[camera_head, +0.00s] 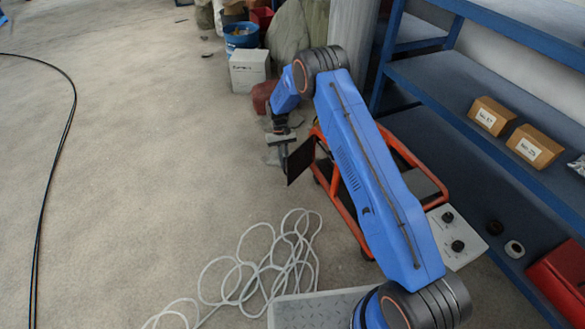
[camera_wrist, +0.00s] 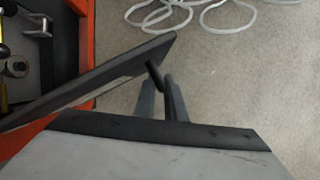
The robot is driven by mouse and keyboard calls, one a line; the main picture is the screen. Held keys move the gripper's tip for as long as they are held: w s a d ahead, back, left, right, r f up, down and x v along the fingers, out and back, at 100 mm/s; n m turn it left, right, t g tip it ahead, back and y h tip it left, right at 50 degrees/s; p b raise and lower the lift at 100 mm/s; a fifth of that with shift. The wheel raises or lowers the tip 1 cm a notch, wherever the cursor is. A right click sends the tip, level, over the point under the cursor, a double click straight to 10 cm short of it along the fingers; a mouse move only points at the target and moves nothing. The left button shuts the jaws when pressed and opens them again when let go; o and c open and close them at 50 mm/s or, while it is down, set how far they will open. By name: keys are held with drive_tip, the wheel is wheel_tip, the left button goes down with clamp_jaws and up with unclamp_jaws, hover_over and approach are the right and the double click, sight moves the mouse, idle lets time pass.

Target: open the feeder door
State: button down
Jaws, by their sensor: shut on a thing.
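The feeder is an orange-framed unit (camera_head: 343,212) on the floor, partly hidden behind my blue arm. Its dark door (camera_head: 301,161) stands out from the frame at an angle. In the wrist view the door (camera_wrist: 105,78) runs slantwise from lower left to upper middle, with a gap between it and the orange body (camera_wrist: 82,50). My gripper (camera_head: 284,157) is at the door's outer edge. In the wrist view my gripper (camera_wrist: 161,88) is shut on the door's dark handle (camera_wrist: 156,76) near its free end. The hinge side is not clear.
Tools (camera_wrist: 38,22) lie inside the orange body. A loose pale hose (camera_head: 265,265) coils on the floor. A white box (camera_head: 249,70) and a blue bucket (camera_head: 241,36) stand behind. Blue shelves (camera_head: 460,90) line the right. The floor at left is mostly clear.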

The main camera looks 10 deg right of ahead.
drive_tip(key=w+a+m+y, duration=0.2)
drive_tip(key=w+m, duration=0.4)
drive_tip(key=w, duration=0.3)
drive_tip(key=shift+w+a+m+y, duration=0.3)
drive_tip(key=shift+a, duration=0.3)
drive_tip(key=c, duration=2.1)
unclamp_jaws()
drive_tip(key=shift+r, duration=0.1)
